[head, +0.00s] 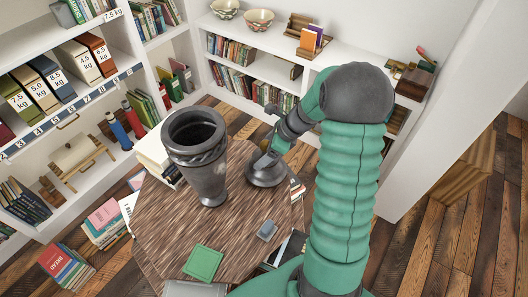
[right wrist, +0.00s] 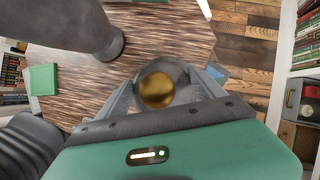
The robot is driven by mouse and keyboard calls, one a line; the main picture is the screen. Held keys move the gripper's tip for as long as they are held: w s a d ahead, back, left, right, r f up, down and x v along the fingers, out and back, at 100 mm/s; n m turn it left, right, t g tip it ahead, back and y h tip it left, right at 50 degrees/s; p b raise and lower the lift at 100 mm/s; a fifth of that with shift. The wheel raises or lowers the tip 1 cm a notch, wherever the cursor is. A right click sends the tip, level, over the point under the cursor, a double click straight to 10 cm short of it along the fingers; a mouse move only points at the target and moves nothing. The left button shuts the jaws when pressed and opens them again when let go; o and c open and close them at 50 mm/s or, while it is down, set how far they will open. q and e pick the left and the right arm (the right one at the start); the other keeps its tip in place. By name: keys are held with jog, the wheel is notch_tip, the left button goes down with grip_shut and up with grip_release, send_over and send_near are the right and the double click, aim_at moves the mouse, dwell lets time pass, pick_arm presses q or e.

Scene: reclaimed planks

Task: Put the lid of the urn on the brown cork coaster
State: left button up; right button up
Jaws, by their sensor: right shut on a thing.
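The urn (head: 200,165) is a tall dark grey vessel, upright and open at the top, on the wooden table; its lower part shows in the right wrist view (right wrist: 75,28). Its lid (head: 265,174) is a dark grey disc to the right of the urn. In the right wrist view the lid's gold knob (right wrist: 157,90) sits between the fingers of my right gripper (right wrist: 162,95), which is shut on it. I cannot tell whether the lid touches the table. I cannot make out a brown cork coaster in either view. My left gripper is not in view.
Books lie around the table edge. Shelves (head: 340,75) stand behind and at the left. The table's front left is mostly clear.

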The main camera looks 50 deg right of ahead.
jog(key=shift+d+f, duration=0.1)
jog(key=shift+f, duration=0.05)
jog(key=o, duration=1.8)
jog(key=shift+d, duration=0.15)
jog(key=shift+o, duration=1.2)
jog(key=shift+d+f, duration=0.15)
jog(key=shift+o, duration=0.2)
jog(key=shift+d, duration=0.15)
jog(key=shift+r, duration=0.35)
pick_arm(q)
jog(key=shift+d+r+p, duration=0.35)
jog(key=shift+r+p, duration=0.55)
pick_arm(e)
jog(key=v, duration=1.1)
jog(key=shift+s+r, duration=0.2)
jog(key=shift+r, duration=0.05)
